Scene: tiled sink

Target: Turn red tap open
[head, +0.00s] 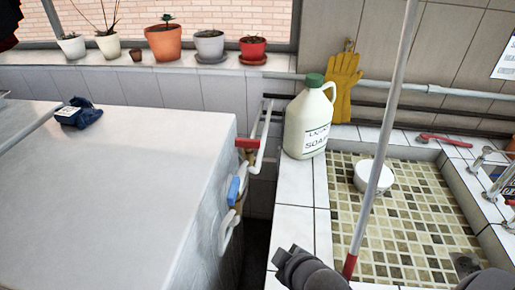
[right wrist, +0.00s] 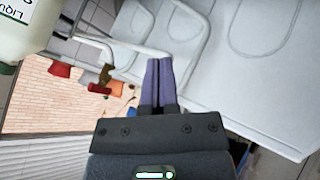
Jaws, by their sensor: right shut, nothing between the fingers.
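The red tap handle (head: 246,143) is on the pipes by the wall, between the white cabinet and the tiled sink. In the right wrist view the red handle (right wrist: 99,88) shows on a brass-coloured valve, left of my fingers. My right gripper (right wrist: 158,82) is shut and empty, its fingers apart from the handle in the picture. In the head view part of my right arm shows at the bottom, and its fingertips cannot be made out. My left gripper is in neither view.
A blue handle (head: 234,190) sits below the red one, close to the cabinet (head: 140,180). A soap bottle (head: 308,122) stands on the sink's rim, right of the pipes. A grey pole (head: 383,140) crosses the sink. A white bowl (head: 374,175) lies in it. Potted plants line the sill.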

